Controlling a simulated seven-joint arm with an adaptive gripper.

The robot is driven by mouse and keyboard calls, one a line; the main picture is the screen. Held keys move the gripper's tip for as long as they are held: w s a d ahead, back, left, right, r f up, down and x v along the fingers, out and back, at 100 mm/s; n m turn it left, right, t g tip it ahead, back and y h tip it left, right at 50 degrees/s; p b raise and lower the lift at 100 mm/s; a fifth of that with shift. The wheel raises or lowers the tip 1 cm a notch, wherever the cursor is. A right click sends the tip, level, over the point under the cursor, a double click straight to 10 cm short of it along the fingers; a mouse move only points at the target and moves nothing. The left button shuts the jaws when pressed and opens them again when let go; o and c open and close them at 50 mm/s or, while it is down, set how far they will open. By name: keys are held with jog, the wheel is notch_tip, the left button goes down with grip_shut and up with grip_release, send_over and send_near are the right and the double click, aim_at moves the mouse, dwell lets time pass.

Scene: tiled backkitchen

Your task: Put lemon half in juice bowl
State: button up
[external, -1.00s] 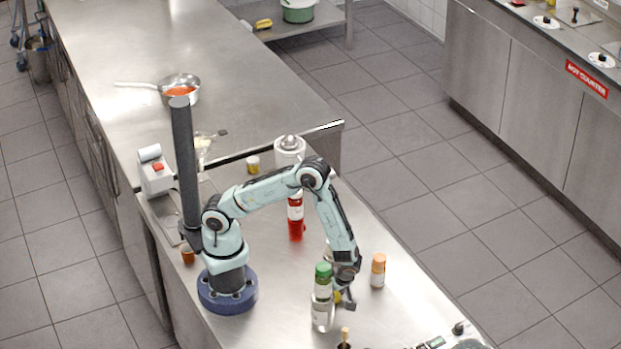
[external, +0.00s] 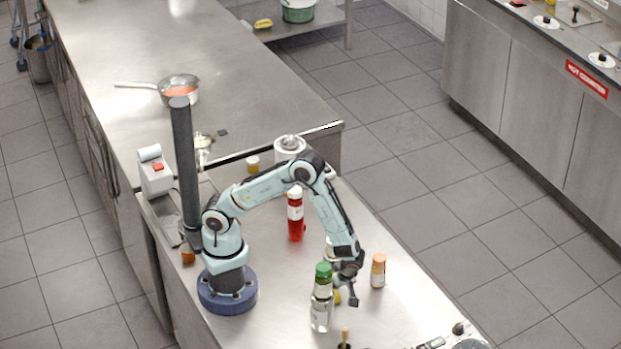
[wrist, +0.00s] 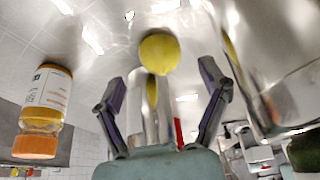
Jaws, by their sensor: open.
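The lemon half (wrist: 159,52) shows as a rounded yellow shape in the wrist view, ahead of and between my fingertips. In the external view the lemon half (external: 337,297) is a small yellow patch beside my gripper, partly hidden by the green-capped bottle. My gripper (external: 348,294) points down low over the steel counter. In the wrist view my gripper (wrist: 160,80) is open, one finger on each side, with a gap between the fingertips and the lemon half. I cannot identify the juice bowl with certainty.
A green-capped bottle (external: 322,292) stands close left of my gripper. An orange-capped bottle (external: 378,270) stands close right and also shows in the wrist view (wrist: 46,100). A red bottle (external: 295,215) stands farther back. A pan (external: 180,88) sits on the far counter.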

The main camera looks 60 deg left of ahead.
notch_tip(320, 180, up, 9)
jog(key=s+a+r+m+h, duration=0.2)
jog(key=a+r+m, duration=0.6)
jog(key=a+r, duration=0.2)
jog(key=a, duration=0.2)
jog(key=shift+s+a+g, duration=0.3)
jog(key=shift+s+a, duration=0.05)
jog(key=shift+o, duration=0.5)
jog(key=s+a+r+m+h, duration=0.1)
jog(key=s+a+r+m, duration=0.1)
jog(key=s+a+m, duration=0.3)
jog(key=s+m, duration=0.3)
jog(key=shift+a+r+h, duration=0.2)
jog(key=shift+a+h, duration=0.2)
jog(key=shift+s+m, duration=0.35)
jog(key=shift+m, duration=0.15)
